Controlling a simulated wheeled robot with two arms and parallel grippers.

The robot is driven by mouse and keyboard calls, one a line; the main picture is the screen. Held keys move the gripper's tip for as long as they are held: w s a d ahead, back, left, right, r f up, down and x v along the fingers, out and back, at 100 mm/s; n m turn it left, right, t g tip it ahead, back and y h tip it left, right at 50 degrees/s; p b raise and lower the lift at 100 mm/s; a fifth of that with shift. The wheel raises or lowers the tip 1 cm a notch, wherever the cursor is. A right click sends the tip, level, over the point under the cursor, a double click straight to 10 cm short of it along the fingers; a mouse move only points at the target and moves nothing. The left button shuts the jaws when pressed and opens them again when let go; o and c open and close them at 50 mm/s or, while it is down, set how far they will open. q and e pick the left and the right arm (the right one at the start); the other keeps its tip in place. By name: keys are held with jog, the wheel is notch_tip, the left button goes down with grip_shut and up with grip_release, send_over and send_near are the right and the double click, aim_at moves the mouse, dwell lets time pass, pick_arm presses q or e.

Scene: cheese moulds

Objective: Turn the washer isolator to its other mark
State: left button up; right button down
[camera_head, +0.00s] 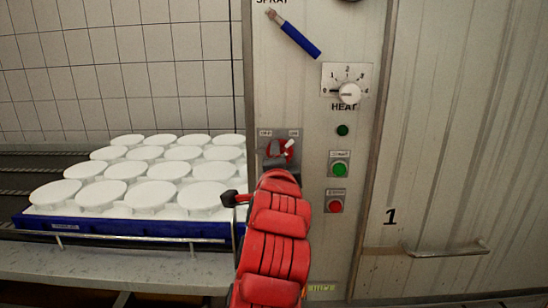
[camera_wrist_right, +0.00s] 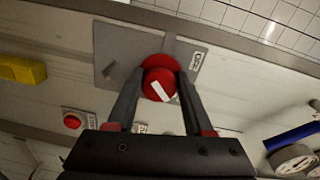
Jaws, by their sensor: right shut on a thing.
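The washer isolator (camera_head: 289,152) is a red round knob with a white bar, on a grey plate on the pale control panel. In the right wrist view the knob (camera_wrist_right: 153,79) sits between the two dark fingers of my right gripper (camera_wrist_right: 164,82), which is shut on it from both sides. The white bar lies slanted across the knob's face. In the head view my red right arm reaches up from below and partly hides the isolator. Small labels stand at the plate's upper corners, too small to read. My left gripper is not in view.
A blue-handled spray lever (camera_head: 300,38) and a heat dial (camera_head: 349,92) are above the isolator. A green button (camera_head: 339,169) and a red button (camera_head: 335,206) sit right of my arm. A blue tray (camera_head: 120,227) of several white moulds stands close on the left.

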jog(key=shift+a+r, duration=0.1)
jog(key=shift+r, duration=0.05)
jog(key=c, duration=0.6)
grip_release()
jog(key=o, duration=0.3)
jog(key=shift+a, duration=0.1)
jog(key=s+b, duration=0.1)
jog(key=s, duration=0.4)
jog(key=s+b, duration=0.1)
jog(key=s, duration=0.5)
jog(key=s+b, duration=0.1)
jog(key=s, duration=0.4)
jog(key=shift+s+a+r, duration=0.15)
jog(key=shift+a+r, duration=0.15)
jog(key=shift+a, duration=0.15)
